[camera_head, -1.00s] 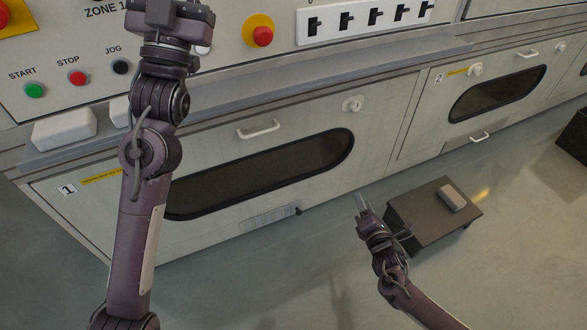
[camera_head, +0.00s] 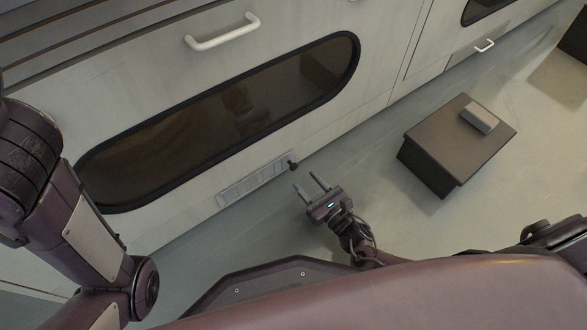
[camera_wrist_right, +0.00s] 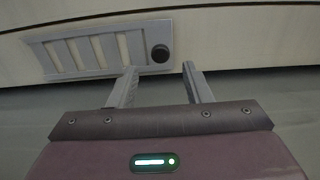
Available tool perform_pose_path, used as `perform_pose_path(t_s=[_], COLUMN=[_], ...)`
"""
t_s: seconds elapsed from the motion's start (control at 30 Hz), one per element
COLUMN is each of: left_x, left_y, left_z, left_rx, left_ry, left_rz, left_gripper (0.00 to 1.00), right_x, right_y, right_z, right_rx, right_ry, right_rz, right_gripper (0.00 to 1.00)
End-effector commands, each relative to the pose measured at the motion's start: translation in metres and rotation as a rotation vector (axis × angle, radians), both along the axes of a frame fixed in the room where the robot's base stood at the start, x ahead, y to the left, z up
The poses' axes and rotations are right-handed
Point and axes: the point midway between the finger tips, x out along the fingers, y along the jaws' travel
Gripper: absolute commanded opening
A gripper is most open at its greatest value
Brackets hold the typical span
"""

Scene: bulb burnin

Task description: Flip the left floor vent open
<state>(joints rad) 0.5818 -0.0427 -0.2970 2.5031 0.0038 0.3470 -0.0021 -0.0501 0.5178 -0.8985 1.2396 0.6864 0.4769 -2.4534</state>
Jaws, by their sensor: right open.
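The left floor vent (camera_head: 256,179) is a grey slatted strip low on the cabinet front, below the long dark window, with a black knob (camera_head: 293,165) at its right end. In the right wrist view the vent (camera_wrist_right: 92,50) lies ahead of the fingers, with its knob (camera_wrist_right: 160,54) just beyond and between the fingertips. My right gripper (camera_head: 310,184) is open and empty, apart from the knob and close to it; it also shows in the right wrist view (camera_wrist_right: 161,74). My left arm is at the left edge; its gripper is out of view.
A dark low box (camera_head: 454,142) with a small grey block (camera_head: 480,118) on top stands on the floor to the right. A white handle (camera_head: 222,32) sticks out above the window (camera_head: 225,120). The floor between the vent and my base is clear.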

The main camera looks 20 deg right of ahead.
Motion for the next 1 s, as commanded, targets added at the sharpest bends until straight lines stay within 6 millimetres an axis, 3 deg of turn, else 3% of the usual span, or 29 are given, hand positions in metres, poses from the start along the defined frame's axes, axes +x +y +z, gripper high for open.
perform_pose_path(t_s=[0.1, 0.3, 0.7, 1.0], left_x=[-0.001, -0.007, -0.01, -0.009], left_y=[0.0, 0.002, 0.003, 0.003], left_z=[-0.015, -0.022, -0.021, -0.021], left_rx=[-0.003, -0.018, -0.023, -0.023], left_ry=[-0.002, -0.016, -0.02, -0.02], left_rz=[-0.003, -0.019, -0.026, -0.026], left_gripper=[0.32, 0.32, 0.32, 0.32], right_x=[0.021, 0.046, 0.053, 0.053], right_y=[0.007, 0.016, 0.019, 0.019], right_z=[-0.004, -0.002, 0.0, 0.0], right_rx=[0.002, 0.003, 0.002, 0.003], right_ry=[-0.003, -0.003, 0.001, 0.001], right_rz=[-0.001, -0.002, -0.001, -0.002], right_gripper=[0.45, 0.45, 0.43, 0.04])
